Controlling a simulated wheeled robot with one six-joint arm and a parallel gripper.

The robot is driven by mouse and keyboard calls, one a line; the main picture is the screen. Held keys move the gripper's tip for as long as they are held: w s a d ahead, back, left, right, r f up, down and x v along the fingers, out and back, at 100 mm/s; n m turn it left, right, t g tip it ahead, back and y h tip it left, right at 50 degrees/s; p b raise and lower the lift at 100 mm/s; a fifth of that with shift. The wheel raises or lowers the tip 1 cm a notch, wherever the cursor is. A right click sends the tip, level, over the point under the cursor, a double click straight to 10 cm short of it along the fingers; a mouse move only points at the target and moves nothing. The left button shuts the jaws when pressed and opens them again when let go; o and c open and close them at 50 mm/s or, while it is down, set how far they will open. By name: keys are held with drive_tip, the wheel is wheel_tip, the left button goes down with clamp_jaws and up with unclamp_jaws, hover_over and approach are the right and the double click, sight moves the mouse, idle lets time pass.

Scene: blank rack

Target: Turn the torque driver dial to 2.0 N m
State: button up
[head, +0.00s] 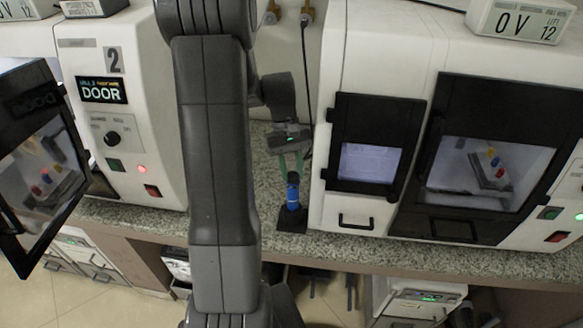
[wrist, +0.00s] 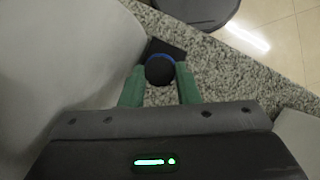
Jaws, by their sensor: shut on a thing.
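The torque driver (head: 293,194) stands upright on the counter in a black base (head: 292,220), between the two white machines. It has a blue body and a dark top. My gripper (head: 291,168) comes down from above with its green fingers at the driver's top. In the wrist view, the two fingers (wrist: 160,78) are on either side of the round dark dial (wrist: 160,70) and shut on it. A blue ring shows at the dial's far edge. The dial's scale and its setting cannot be read in either view.
A white machine (head: 340,60) with dark windows stands close on the right. Another, marked 2 (head: 135,150), stands on the left with its door (head: 30,170) swung open. The speckled counter (head: 330,245) has its front edge just before the driver's base.

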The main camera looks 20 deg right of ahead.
idle(0.3)
drive_tip(key=o, duration=1)
drive_tip(key=b+v, duration=0.1)
drive_tip(key=v, duration=1.3)
drive_tip(key=shift+s, duration=0.1)
drive_tip(key=shift+c, duration=0.2)
